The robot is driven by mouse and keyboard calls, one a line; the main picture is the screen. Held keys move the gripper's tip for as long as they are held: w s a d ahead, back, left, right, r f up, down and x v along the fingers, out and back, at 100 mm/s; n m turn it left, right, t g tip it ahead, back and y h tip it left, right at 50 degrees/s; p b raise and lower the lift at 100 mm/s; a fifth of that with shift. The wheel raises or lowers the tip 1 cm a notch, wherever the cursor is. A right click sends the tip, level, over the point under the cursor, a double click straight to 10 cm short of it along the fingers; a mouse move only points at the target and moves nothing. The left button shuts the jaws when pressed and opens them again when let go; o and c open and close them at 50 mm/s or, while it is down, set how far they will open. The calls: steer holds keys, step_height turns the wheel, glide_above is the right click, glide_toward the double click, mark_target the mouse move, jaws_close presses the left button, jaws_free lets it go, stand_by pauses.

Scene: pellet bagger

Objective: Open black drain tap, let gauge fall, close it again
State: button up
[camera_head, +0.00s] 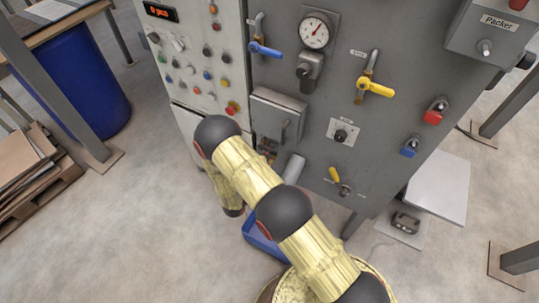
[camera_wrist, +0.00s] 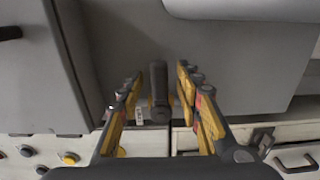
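The pressure gauge (camera_head: 316,32) is a round white dial high on the grey machine front, its red needle pointing up and to the right. In the wrist view a dark upright tap handle (camera_wrist: 158,85), seemingly the black drain tap, stands against a grey surface. My gripper (camera_wrist: 157,88) is open, with one yellow-and-black finger on each side of the handle and visible gaps between. In the head view my arm hides my gripper, and I cannot make out the drain tap there.
The grey front also carries a blue lever (camera_head: 265,50), a yellow lever (camera_head: 375,88), a black knob (camera_head: 341,135), a small yellow lever (camera_head: 335,175) and a protruding box (camera_head: 280,112). A button panel (camera_head: 195,70) is at left. A blue bin (camera_head: 262,240) sits below.

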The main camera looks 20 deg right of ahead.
steer(key=shift+c, duration=0.6)
steer(key=c, duration=0.8)
